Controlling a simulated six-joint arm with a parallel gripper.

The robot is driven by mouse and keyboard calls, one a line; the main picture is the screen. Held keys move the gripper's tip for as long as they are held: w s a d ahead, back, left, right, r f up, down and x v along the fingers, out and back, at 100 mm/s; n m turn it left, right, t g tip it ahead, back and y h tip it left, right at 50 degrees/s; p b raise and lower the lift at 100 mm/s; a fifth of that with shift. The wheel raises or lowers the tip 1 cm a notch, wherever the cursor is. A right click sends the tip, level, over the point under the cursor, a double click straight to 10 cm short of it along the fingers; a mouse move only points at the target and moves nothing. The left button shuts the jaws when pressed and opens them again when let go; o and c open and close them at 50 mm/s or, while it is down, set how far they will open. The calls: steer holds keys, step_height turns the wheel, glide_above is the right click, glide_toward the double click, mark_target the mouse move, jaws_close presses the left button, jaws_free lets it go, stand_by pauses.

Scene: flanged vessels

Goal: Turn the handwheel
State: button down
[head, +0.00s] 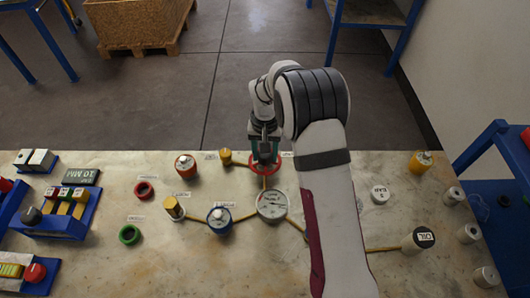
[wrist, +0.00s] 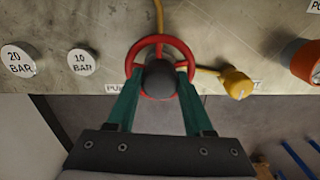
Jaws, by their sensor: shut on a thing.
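The red handwheel (head: 256,167) stands near the far edge of the bench, partly hidden by my gripper in the head view. In the wrist view the red handwheel (wrist: 161,40) shows as a ring around a dark round hub (wrist: 160,79). My gripper (head: 265,152) reaches over the wheel from the far side of the bench. In the wrist view the green fingers of my gripper (wrist: 159,84) lie on either side of the hub, inside or at the near part of the rim, and are shut on the handwheel. The exact contact is hard to see.
A round gauge (head: 272,205) sits just nearer than the wheel, joined by yellow pipe. A yellow knob (head: 226,157), an orange-red vessel (head: 186,165) and a blue vessel (head: 220,219) stand to its left. A white cap (head: 380,194) lies right of my arm.

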steer(key=m, duration=0.4)
steer(key=shift+m, duration=0.3)
steer(key=m, duration=1)
steer(key=shift+m, duration=0.4)
steer(key=m, duration=0.4)
steer(key=shift+m, duration=0.3)
steer(key=shift+c, duration=1.4)
jaws_free()
